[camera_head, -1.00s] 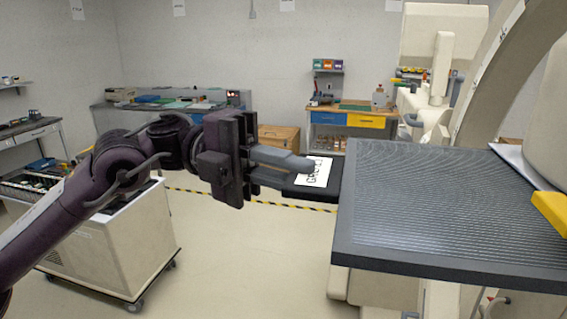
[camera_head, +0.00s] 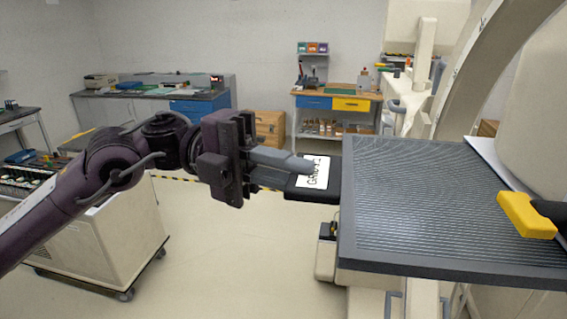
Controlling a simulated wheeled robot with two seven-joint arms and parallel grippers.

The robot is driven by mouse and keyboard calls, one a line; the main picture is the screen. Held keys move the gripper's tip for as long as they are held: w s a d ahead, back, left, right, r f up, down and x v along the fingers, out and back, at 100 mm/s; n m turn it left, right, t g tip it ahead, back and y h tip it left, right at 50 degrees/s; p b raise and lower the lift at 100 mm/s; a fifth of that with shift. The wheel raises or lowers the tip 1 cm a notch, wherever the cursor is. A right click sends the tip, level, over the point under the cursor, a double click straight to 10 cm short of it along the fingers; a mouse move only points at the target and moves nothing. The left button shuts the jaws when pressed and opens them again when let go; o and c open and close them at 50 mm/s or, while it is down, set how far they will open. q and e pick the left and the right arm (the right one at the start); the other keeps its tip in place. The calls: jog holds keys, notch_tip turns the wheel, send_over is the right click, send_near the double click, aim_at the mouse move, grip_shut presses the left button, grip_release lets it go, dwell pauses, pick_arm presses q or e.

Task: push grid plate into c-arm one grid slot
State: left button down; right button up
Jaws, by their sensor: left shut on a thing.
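The grid plate (camera_head: 440,205) is a wide, dark grey ridged panel, roughly level, at the right of the head view. A black tab with a white "GRID" label (camera_head: 315,173) joins its left edge. My left gripper (camera_head: 290,168) is shut on this tab, with a grey finger over its top. The C-arm one (camera_head: 478,60) is a large beige curved arm behind the plate. A beige housing (camera_head: 535,120) stands over the plate's far right side. The slot itself cannot be made out. My right gripper is not in view.
A yellow block (camera_head: 525,213) with a black part beside it lies over the plate's right side. A beige wheeled cart (camera_head: 110,240) stands at left. Benches (camera_head: 150,100) and a wooden box (camera_head: 268,128) line the back. The floor (camera_head: 235,260) between is clear.

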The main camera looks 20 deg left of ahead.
aim_at(445, 182)
pick_arm(q)
jog(key=shift+d, duration=0.3)
jog(key=shift+w+d+b, duration=0.15)
jog(key=shift+d+b, duration=0.1)
jog(key=shift+d, duration=0.25)
jog(key=shift+w+d+b, duration=0.15)
jog(key=shift+d+b, duration=0.05)
jog(key=shift+d, duration=0.3)
jog(key=shift+w+d+r, duration=0.1)
jog(key=shift+w+d, duration=0.45)
jog(key=shift+d, duration=1.7)
jog(key=shift+w+d+f, duration=0.1)
jog(key=shift+w+d, duration=0.45)
jog(key=shift+d, duration=1.75)
jog(key=shift+w+d+r, duration=0.1)
jog(key=shift+w+d, duration=0.45)
jog(key=shift+d, duration=1.7)
jog(key=c, duration=1.4)
grip_release()
jog(key=shift+f, duration=0.2)
